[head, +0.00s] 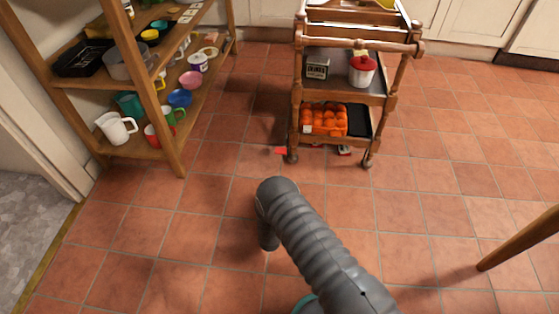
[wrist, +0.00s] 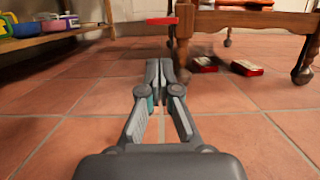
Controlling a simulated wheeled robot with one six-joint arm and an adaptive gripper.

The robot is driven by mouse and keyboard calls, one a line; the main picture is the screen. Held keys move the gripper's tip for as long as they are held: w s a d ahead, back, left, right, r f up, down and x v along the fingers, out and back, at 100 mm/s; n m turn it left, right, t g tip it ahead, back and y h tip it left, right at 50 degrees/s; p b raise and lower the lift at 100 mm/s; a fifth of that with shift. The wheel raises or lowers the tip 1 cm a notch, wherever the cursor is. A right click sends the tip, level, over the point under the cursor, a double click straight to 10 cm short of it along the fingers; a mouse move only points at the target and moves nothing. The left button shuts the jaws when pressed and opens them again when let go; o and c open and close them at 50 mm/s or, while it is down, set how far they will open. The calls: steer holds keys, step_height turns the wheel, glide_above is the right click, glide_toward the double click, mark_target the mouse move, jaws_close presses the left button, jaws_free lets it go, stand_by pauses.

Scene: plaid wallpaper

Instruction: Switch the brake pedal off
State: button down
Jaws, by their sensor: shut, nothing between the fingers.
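The brake pedal looks to be the flat red tab at the trolley's near left leg, in the wrist view (wrist: 161,20) and the head view (head: 281,150). It sticks out to the left of the leg, roughly level. My gripper (wrist: 159,66) is shut and empty, low over the tiles and pointing forward. Its fingertips show below the red tab in the wrist view and look apart from it. In the head view my grey arm hides the fingers.
The wooden trolley (head: 343,98) stands on casters. Two red pieces, left (wrist: 203,64) and right (wrist: 246,69), lie low beneath it. A wooden shelf (head: 176,140) with mugs and bowls stands at left. A table leg (head: 517,238) is at right. Tiles before the trolley are clear.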

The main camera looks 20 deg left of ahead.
steer(key=shift+w, duration=0.15)
steer(key=x, duration=0.9)
steer(key=shift+w+r+b, duration=0.15)
steer(key=shift+w+b, duration=0.2)
steer(key=shift+a+r, duration=0.1)
